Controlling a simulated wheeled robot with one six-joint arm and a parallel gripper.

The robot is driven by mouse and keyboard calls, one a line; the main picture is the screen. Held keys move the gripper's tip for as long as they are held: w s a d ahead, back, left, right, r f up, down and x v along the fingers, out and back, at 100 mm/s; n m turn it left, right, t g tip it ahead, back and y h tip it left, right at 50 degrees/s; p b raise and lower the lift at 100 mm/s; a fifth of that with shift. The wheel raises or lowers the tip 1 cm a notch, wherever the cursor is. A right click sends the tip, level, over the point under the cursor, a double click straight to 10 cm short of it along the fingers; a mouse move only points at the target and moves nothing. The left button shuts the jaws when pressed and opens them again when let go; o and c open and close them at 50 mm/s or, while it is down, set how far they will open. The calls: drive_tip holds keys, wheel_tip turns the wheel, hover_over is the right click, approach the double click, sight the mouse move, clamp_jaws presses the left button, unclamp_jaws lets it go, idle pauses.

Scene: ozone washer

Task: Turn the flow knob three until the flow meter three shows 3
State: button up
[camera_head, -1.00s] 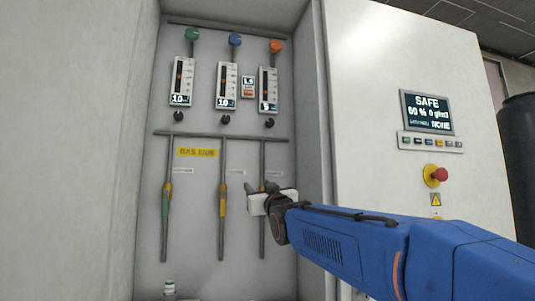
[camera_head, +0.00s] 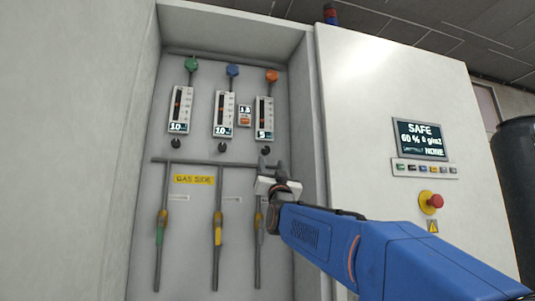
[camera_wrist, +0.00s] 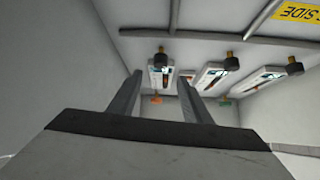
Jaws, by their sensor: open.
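Flow meter three (camera_head: 264,117) is the rightmost of three white meters in the head view, and its small display appears to read 5. Its black flow knob three (camera_head: 266,150) sits just below it. My gripper (camera_head: 273,163) is open and empty just below this knob, fingers pointing up. In the wrist view, my gripper (camera_wrist: 160,78) has its two fingers apart. A black knob (camera_wrist: 160,58) shows between and beyond the fingertips, apart from them, with a meter (camera_wrist: 163,76) behind it.
The other two meters (camera_head: 181,110) (camera_head: 226,113) show 10 or 1.0; I cannot tell which. A horizontal pipe (camera_head: 200,161) runs below the knobs. The cabinet's side wall (camera_head: 307,120) stands close right of my gripper. A red emergency button (camera_head: 436,201) is on the right panel.

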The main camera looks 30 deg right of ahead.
sight(267, 150)
drive_tip(key=x, duration=0.9)
drive_tip(key=shift+w, duration=0.15)
drive_tip(key=c, duration=1.1)
drive_tip(key=shift+o, duration=0.2)
drive_tip(key=shift+d+r+n+t+y, duration=0.1)
drive_tip(key=shift+n+t+y, duration=0.2)
drive_tip(key=shift+n+y, duration=1)
drive_tip(key=shift+d+r+n+t+y, duration=0.1)
drive_tip(key=shift+n+t+y, duration=0.2)
drive_tip(key=shift+n+y, duration=1.8)
drive_tip(key=shift+n, duration=0.1)
drive_tip(key=shift+n+y, duration=1.4)
drive_tip(key=shift+n, duration=0.3)
drive_tip(key=shift+y, duration=0.5)
drive_tip(key=o, duration=1.1)
drive_tip(key=shift+f, duration=0.1)
drive_tip(key=shift+c, duration=0.2)
